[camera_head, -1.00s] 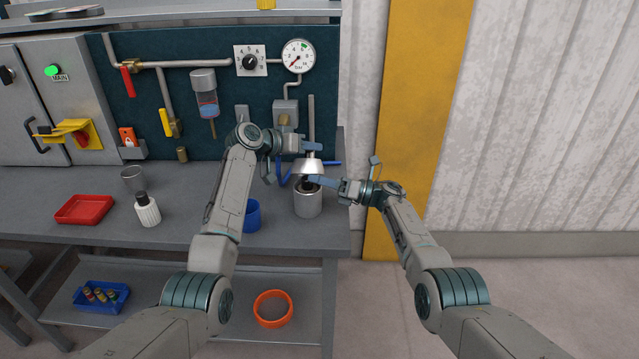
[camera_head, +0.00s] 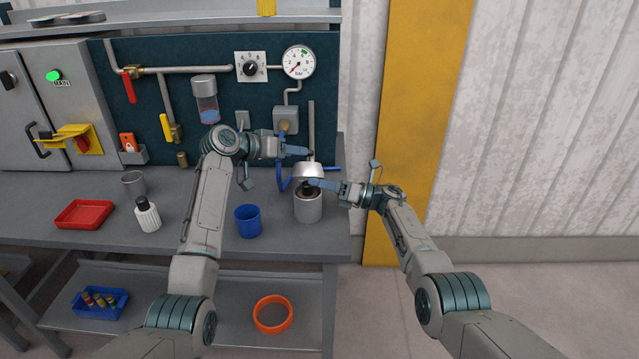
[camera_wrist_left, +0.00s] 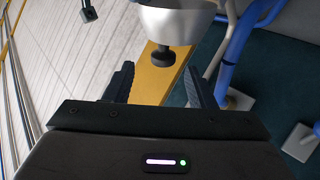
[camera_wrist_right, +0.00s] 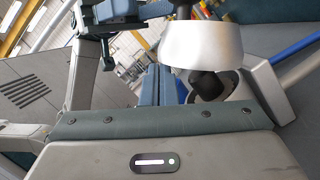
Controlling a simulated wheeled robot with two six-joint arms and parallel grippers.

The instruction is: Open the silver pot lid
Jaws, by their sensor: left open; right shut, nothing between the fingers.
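The silver pot (camera_head: 308,208) stands near the right end of the bench. Its silver lid (camera_head: 308,171) is above the pot's mouth, with a dark gap and a black knob-like piece (camera_head: 307,187) between them. My left gripper (camera_head: 309,153) is just above the lid. In the left wrist view the lid (camera_wrist_left: 178,22) and black knob (camera_wrist_left: 162,57) lie ahead of the open, empty fingers. My right gripper (camera_head: 312,183) is shut and empty beside the black piece, below the lid's edge. The right wrist view shows its fingers (camera_wrist_right: 158,85) left of the black piece (camera_wrist_right: 206,84).
A blue cup (camera_head: 248,221) stands left of the pot. Blue tubing (camera_head: 284,178) runs close behind it. A white bottle (camera_head: 147,214), grey cup (camera_head: 133,183) and red tray (camera_head: 84,214) are farther left. The panel with pipes and gauge (camera_head: 299,62) is behind.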

